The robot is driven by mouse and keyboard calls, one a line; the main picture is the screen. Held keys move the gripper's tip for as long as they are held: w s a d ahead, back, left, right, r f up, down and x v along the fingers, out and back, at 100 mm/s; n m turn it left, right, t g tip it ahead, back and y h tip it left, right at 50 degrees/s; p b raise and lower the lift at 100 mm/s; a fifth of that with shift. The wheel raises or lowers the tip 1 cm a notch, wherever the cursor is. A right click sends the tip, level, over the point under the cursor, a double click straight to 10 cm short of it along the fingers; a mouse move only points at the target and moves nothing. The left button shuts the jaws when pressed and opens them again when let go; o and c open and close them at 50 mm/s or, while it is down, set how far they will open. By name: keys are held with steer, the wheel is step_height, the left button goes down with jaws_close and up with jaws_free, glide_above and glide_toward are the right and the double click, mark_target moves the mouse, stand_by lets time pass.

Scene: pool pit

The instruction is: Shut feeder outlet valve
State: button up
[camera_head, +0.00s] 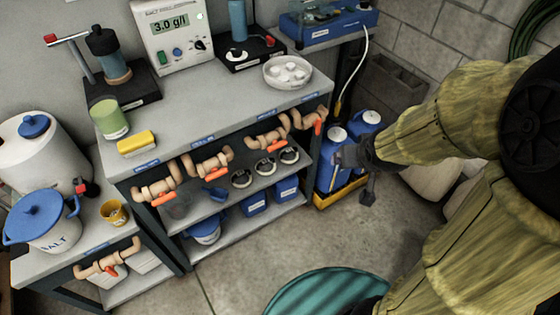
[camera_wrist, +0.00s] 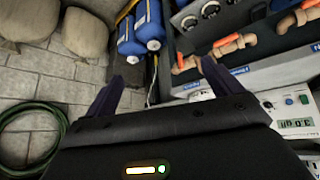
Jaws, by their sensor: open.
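Several tan pipe valves with orange handles line the bench front: one at the left (camera_head: 156,188), one beside it (camera_head: 207,163), one further right (camera_head: 267,138) and one at the right end (camera_head: 311,120). Another valve (camera_head: 110,262) is on the low bench at the left. Their labels are too small to read, so I cannot tell which is the feeder outlet. My gripper (camera_head: 353,177) is open and empty, right of the bench and apart from the valves. The wrist view shows its spread fingers (camera_wrist: 163,72), with valve pipes (camera_wrist: 230,43) beyond at the right.
Blue containers (camera_head: 330,165) stand in a yellow tray (camera_head: 341,192) near my gripper. A white tube (camera_head: 361,62) hangs at the bench's right end. A teal round object (camera_head: 325,292) is on the floor in front. Floor between it and the bench is clear.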

steer(key=w+a+f+n+t+y+b, duration=0.25)
steer(key=w+f+t+b, duration=0.3)
steer(key=f+b, duration=0.9)
steer(key=a+f+n+t+y+b, duration=0.2)
steer(key=a+f+y+b, duration=0.3)
steer(key=b, duration=1.4)
steer(key=a+n+y, duration=0.1)
steer(key=y, duration=0.1)
steer(key=shift+a+y, duration=0.25)
steer(key=shift+y, duration=0.1)
steer(key=shift+n+t, duration=0.25)
steer(key=p+x, duration=0.2)
steer(key=p, duration=0.1)
steer(key=p+x, duration=0.2)
steer(key=p, duration=0.2)
steer(key=shift+w+a+r, duration=0.15)
steer(key=shift+w+r, duration=0.1)
steer(key=shift+w, duration=0.05)
steer(key=shift+p, duration=0.4)
steer(key=p, duration=0.5)
steer(key=shift+w+a+f+p, duration=0.1)
steer(key=shift+w+a+p, duration=0.25)
steer(key=shift+w, duration=0.05)
